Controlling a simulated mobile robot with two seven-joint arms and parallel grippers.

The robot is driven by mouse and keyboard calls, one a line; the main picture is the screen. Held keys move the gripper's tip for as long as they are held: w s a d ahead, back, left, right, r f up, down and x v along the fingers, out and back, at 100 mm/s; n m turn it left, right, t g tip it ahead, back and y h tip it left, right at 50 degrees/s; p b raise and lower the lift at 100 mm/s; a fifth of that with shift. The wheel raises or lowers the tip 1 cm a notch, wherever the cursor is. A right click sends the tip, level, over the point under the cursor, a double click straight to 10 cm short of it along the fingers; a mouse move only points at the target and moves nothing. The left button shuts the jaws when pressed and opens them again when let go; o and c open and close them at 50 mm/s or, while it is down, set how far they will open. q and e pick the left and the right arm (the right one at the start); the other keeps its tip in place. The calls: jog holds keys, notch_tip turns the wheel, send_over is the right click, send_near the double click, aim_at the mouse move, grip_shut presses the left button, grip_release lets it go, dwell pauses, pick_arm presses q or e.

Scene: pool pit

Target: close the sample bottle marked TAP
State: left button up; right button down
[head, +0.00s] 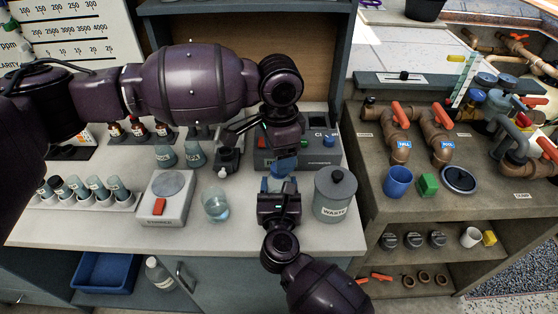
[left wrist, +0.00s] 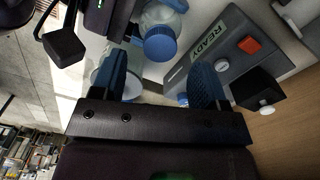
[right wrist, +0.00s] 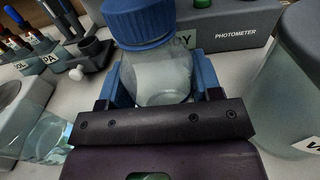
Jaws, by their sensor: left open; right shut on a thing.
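A clear sample bottle (right wrist: 160,75) with a ribbed blue cap (right wrist: 140,20) stands between the fingers of my right gripper (right wrist: 158,85), which is shut on its body. The cap sits on the bottle's mouth; I cannot tell how tight it is. No TAP mark shows on the visible side. In the left wrist view the blue cap (left wrist: 160,43) lies just beyond and between the fingertips of my left gripper (left wrist: 160,78), which is open and apart from it. In the head view my left gripper (head: 284,160) hangs above my right gripper (head: 279,188), largely hiding the bottle.
The photometer (head: 318,160) stands behind the bottle and the lidded waste jar (head: 333,205) is close on the right. A beaker (head: 215,207) and a stirrer (head: 158,212) stand to the left. A rack of bottles (head: 85,202) is at the far left. The bench front is clear.

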pick_arm(q)
notch_tip(320, 180, up, 8)
jog(key=shift+r, duration=0.2)
pick_arm(e)
jog(key=shift+c, duration=1.1)
grip_release()
jog(key=shift+s, duration=0.1)
jog(key=s+b, duration=0.1)
jog(key=s, duration=0.8)
jog(key=shift+s+f, duration=0.1)
jog(key=shift+s, duration=0.05)
pick_arm(q)
jog(key=shift+f, duration=0.85)
pick_arm(e)
jog(key=shift+s, duration=0.7)
